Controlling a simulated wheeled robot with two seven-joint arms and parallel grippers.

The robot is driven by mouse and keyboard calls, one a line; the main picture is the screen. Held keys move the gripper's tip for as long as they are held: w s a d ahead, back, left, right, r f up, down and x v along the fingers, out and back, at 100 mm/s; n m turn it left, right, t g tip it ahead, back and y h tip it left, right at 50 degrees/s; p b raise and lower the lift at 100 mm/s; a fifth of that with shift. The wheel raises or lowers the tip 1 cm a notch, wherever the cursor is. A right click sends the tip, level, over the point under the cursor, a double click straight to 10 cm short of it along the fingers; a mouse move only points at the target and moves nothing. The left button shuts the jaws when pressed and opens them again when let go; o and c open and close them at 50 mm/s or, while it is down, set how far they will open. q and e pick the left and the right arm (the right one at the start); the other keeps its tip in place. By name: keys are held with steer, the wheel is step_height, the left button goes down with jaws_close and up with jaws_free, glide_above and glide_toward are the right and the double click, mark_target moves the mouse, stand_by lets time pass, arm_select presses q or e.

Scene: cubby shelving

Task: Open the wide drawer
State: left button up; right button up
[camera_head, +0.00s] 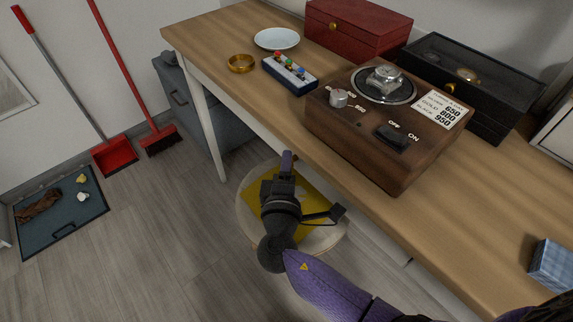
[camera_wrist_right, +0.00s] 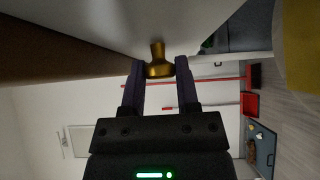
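In the right wrist view, a gold knob (camera_wrist_right: 158,66) sticks out from a pale front panel (camera_wrist_right: 205,22) beside a brown wooden edge (camera_wrist_right: 60,48). I take the panel for the wide drawer's front. My right gripper (camera_wrist_right: 160,72) has its two purple fingers apart, one on each side of the knob, with a small gap visible on both sides. In the head view, my right gripper (camera_head: 287,160) is low in front of the wooden table (camera_head: 480,225). The tabletop hides the knob and most of the drawer front there. My left gripper is not in view.
On the tabletop stand a brown control box (camera_head: 370,145), a red box (camera_head: 350,30), a black case (camera_head: 470,85), a plate (camera_head: 277,38) and a gold ring (camera_head: 241,63).

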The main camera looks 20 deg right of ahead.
jaws_close()
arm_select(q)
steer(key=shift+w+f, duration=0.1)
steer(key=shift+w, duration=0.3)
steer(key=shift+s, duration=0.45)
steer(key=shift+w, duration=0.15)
